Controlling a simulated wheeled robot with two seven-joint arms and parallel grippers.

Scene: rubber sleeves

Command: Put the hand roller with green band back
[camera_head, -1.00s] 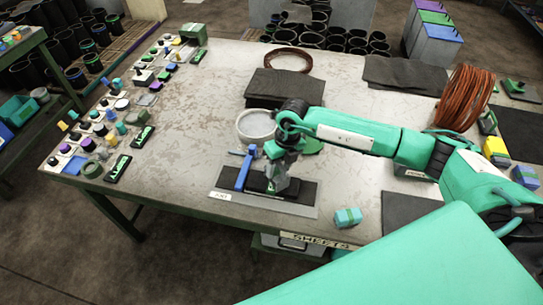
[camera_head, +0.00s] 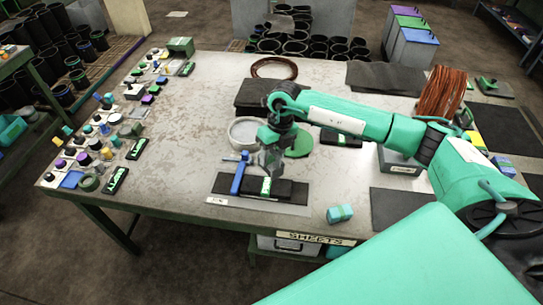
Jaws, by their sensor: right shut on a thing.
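My right gripper (camera_head: 269,165) hangs low over the front middle of the table, pointing down. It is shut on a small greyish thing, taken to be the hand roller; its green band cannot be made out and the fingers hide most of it. The gripper looks just above the label; a small gap or touch cannot be told. My left gripper is not in view.
A round white dish (camera_head: 236,136) and a green disc (camera_head: 300,146) lie close behind the gripper. Several small parts line the left edge. The table between is clear.

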